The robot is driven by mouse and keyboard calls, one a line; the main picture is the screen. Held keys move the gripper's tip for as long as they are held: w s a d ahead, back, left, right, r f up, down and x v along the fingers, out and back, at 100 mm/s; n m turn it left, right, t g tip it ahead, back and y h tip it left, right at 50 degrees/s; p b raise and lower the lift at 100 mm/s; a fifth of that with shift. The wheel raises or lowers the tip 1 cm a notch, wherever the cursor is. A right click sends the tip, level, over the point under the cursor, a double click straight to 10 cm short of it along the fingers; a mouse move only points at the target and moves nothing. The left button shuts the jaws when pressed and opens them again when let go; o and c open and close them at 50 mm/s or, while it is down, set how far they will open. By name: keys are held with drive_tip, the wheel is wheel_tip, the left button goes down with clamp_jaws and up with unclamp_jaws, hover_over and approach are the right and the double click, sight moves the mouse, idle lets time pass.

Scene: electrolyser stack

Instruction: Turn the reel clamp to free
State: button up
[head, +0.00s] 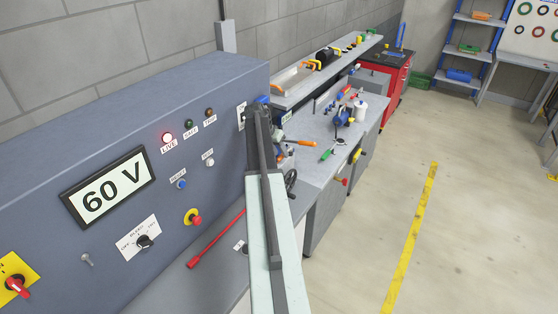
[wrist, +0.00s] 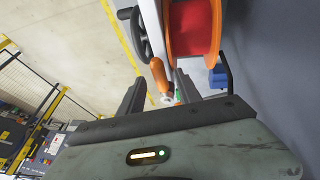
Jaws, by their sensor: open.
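In the wrist view a red reel (wrist: 190,28) with orange flanges is at the top. An orange handle (wrist: 157,75), which looks like the clamp lever, points down from beside it. My gripper (wrist: 159,88) is open, with one finger on each side of the handle in the picture. I cannot tell whether either finger touches it or how deep it sits between them. In the head view my arm covers the gripper and most of the reel. An orange handle (head: 300,143) shows just right of the arm; I cannot tell if it is the same one.
A black handwheel (head: 291,181) is close to the arm and also shows in the wrist view (wrist: 141,36). The blue-grey panel (head: 110,120) with a 60 V display (head: 108,187) and lit red LIVE lamp (head: 167,138) stands left. Open floor (head: 465,220) lies right.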

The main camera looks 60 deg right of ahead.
drive_tip(key=shift+d+f, duration=0.15)
drive_tip(key=shift+f, duration=0.45)
drive_tip(key=shift+s+r, duration=0.1)
drive_tip(key=shift+r, duration=0.1)
drive_tip(key=shift+c, duration=0.7)
clamp_jaws()
